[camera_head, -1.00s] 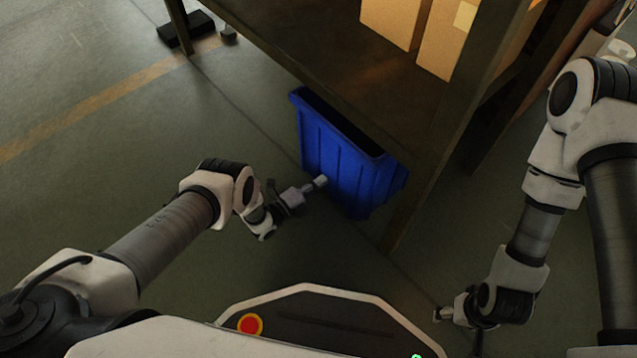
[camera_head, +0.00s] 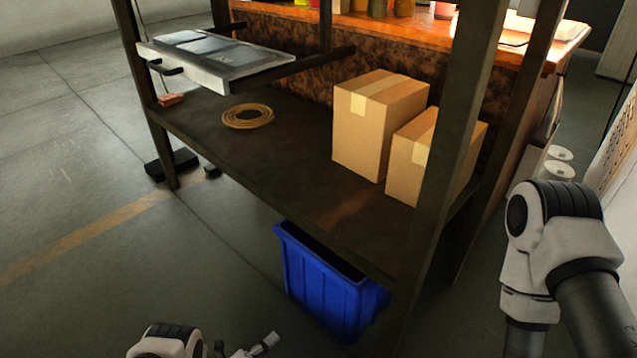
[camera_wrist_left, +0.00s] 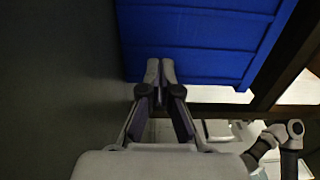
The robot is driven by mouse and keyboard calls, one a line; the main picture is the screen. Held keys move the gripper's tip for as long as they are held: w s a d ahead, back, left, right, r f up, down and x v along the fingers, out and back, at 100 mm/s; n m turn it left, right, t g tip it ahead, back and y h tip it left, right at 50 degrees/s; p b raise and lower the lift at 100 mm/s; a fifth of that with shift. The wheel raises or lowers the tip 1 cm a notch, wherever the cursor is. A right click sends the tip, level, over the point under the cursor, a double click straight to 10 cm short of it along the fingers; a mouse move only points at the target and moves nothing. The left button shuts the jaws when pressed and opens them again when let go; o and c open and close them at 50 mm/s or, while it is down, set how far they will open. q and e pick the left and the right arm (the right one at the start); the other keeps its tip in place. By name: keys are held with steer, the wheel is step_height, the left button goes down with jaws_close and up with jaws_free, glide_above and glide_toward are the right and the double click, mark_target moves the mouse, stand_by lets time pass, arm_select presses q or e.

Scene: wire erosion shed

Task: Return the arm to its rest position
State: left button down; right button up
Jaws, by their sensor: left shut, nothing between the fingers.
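My left gripper (camera_head: 266,343) shows at the bottom of the head view, in front of and a little left of the blue bin. In the left wrist view its two fingers (camera_wrist_left: 160,70) are together with nothing between them. Part of my left arm (camera_head: 168,342) shows at the bottom edge. My right arm (camera_head: 560,250) shows at the right edge, but its gripper is out of view.
A blue bin (camera_head: 325,290) stands on the floor under the front edge of a dark shelf (camera_head: 260,165); its side (camera_wrist_left: 200,40) fills the upper wrist view. Two cardboard boxes (camera_head: 365,140) and a coiled ring (camera_head: 247,116) lie on the shelf. Floor at left is open.

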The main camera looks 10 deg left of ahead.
arm_select(q)
steer(key=w+r+n+y+p, duration=0.1)
steer(key=w+r+n+p, duration=0.1)
steer(key=w+r, duration=0.6)
steer(key=w+r+n+y+p, duration=0.2)
steer(key=w+r, duration=0.1)
steer(key=r, duration=0.9)
steer(key=s+a+n+g+y+p, duration=0.1)
steer(key=s+a+n+g+y, duration=0.15)
steer(key=s+n+g, duration=0.7)
steer(key=s+a+n+y, duration=0.25)
steer(key=s+n, duration=0.25)
steer(key=s, duration=1.1)
steer(key=s+a+n+g+y+p, duration=0.1)
steer(key=s+a+n+g+y, duration=0.15)
steer(key=s+n+g, duration=0.65)
steer(key=s+r+t+p, duration=0.1)
steer(key=r+t+p, duration=0.1)
steer(key=r+p, duration=1.6)
steer(key=s+r+m+t+p, duration=0.1)
steer(key=s+r+t+p, duration=0.1)
steer(key=r+p, duration=1.7)
steer(key=shift+s+r+p, duration=0.15)
steer(key=shift+p, duration=0.35)
steer(key=shift+d+m+y, duration=0.1)
steer(key=shift+m+y, duration=0.15)
